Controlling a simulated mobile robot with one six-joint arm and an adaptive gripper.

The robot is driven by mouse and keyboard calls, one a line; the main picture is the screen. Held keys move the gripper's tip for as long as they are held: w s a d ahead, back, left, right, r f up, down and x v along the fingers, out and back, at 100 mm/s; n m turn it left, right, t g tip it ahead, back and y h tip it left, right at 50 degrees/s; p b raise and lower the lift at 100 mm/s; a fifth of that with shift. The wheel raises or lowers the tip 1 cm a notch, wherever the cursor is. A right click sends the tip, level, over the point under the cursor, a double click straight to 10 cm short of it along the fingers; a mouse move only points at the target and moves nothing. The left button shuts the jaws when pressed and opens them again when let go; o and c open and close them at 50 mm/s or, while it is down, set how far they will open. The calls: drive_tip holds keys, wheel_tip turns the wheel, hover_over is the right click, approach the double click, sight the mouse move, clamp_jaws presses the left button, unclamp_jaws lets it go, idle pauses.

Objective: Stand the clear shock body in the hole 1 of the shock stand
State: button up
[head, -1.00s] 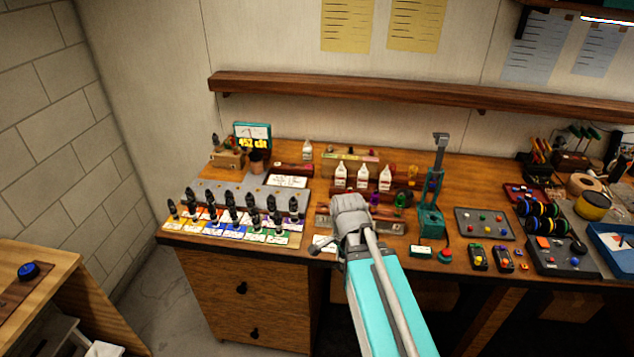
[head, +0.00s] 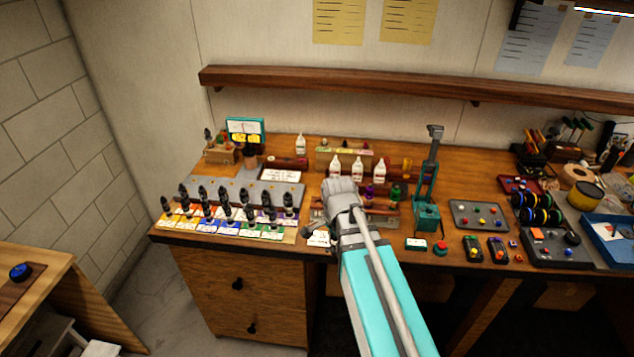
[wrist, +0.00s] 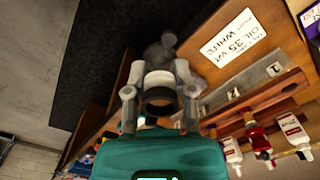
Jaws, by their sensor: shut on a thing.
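My gripper (wrist: 158,95) is shut on a pale grey-white cylinder with a dark ring, which I take to be the clear shock body (wrist: 158,79); greyish round shapes show just beyond it. In the head view my gripper (head: 341,192) is above the front of the workbench and hides what it holds. The shock stand (wrist: 243,87) appears as a grey metal strip to the right of my fingers in the wrist view, with a small "1" label near its end. Hole 1 itself cannot be made out. The held body appears apart from the strip.
An "OIL 35 wt WHITE" card (wrist: 230,36) lies beside the strip. White bottles (head: 357,169) stand behind my gripper. A grey rack (head: 260,190) with several black shocks is to the left. A teal press (head: 427,212) stands to the right.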

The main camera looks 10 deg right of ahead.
drive_tip(key=w+r+p, duration=0.2)
drive_tip(key=w, duration=2.2)
drive_tip(key=shift+r, duration=0.15)
drive_tip(key=shift+w+d, duration=0.1)
drive_tip(key=shift+f+b, duration=1.55)
drive_tip(key=shift+f, duration=0.1)
drive_tip(key=shift+f+b, duration=1.05)
drive_tip(key=o, duration=1)
